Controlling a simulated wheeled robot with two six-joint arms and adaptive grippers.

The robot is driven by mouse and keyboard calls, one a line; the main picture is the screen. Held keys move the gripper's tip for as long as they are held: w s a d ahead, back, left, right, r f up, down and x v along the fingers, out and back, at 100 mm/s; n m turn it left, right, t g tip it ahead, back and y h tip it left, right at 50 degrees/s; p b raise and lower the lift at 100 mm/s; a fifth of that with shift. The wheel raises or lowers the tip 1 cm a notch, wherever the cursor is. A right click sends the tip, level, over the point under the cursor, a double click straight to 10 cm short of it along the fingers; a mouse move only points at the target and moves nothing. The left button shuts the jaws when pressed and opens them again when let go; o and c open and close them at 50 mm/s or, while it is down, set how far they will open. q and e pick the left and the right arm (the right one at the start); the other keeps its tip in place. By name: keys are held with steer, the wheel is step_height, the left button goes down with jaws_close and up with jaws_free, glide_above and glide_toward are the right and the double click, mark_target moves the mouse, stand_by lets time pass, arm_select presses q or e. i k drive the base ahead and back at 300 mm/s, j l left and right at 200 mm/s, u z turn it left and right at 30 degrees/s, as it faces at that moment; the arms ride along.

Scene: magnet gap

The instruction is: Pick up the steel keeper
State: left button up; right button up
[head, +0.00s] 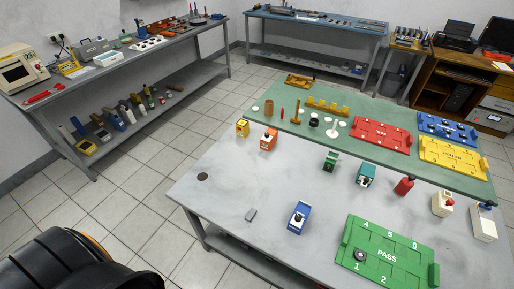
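A small dark grey block (251,214), which looks like the steel keeper, lies flat on the grey table (230,190) near its front left edge. It is apart from the blue block-shaped device (298,217) to its right, and nothing touches it. No gripper shows in the head view, so I cannot see whether either is open or shut. A black rounded part of my own body fills the lower left corner.
A green PASS tray (407,247) holds a small dark round piece (361,255). Several coloured devices stand along a green mat (262,122), which bears red (381,136), blue and yellow trays. A dark disc (203,177) lies at left. Table around the grey block is clear.

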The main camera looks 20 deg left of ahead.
mark_target(250, 216)
steer(key=u, duration=0.8)
steer(key=i+j+z, duration=0.2)
steer(key=j, duration=0.15)
steer(key=j+z, duration=0.2)
steer(key=j, duration=0.2)
steer(key=k+l, duration=0.05)
